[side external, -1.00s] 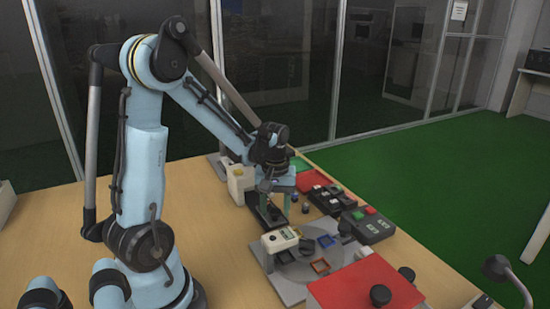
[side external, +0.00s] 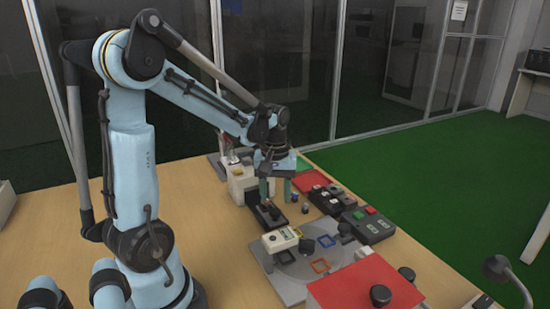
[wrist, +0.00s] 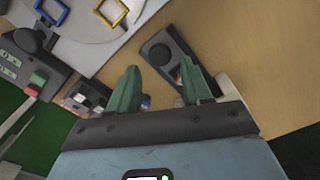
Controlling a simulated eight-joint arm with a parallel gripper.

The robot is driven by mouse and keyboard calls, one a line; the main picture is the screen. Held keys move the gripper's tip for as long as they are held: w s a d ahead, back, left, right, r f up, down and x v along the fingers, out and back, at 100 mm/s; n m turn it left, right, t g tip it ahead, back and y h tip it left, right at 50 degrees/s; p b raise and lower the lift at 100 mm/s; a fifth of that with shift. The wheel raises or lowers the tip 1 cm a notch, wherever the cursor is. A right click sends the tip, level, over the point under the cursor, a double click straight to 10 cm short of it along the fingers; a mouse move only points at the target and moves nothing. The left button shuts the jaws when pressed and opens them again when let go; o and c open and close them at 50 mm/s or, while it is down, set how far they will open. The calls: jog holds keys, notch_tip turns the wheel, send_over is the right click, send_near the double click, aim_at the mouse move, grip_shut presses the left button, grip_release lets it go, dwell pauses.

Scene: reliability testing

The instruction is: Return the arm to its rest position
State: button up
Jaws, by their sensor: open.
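My gripper (side external: 275,188) is above the workbench, over a small black fixture (side external: 268,213) beside a white device. In the wrist view my gripper (wrist: 160,82) shows two green fingers spread apart with nothing held between them. The black fixture (wrist: 163,55) lies beyond the fingertips in that view, partly hidden by the right finger. My blue arm is bent, with its forearm sloping down to the right in the side view.
A white device (side external: 240,184) stands left of the gripper. Black button boxes (side external: 368,225) and a red tray (side external: 312,180) lie to the right. A grey plate (side external: 292,292) with coloured square frames and a red-topped box (side external: 345,288) are in front. Bare wooden table (side external: 215,240) lies left of these.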

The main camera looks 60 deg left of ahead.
jog(key=shift+d+r+m, duration=0.3)
jog(key=shift+d, duration=0.15)
jog(key=d+r+m+t, duration=0.3)
jog(key=d+m, duration=0.2)
jog(key=d, duration=0.2)
jog(key=s+d+r+m+t, duration=0.1)
jog(key=d+r+m+t, duration=0.1)
jog(key=d+m+t, duration=0.2)
jog(key=d+m, duration=0.2)
jog(key=d, duration=0.1)
jog(key=shift+s+d+r, duration=0.25)
jog(key=shift+d+r, duration=0.05)
jog(key=shift+r, duration=0.1)
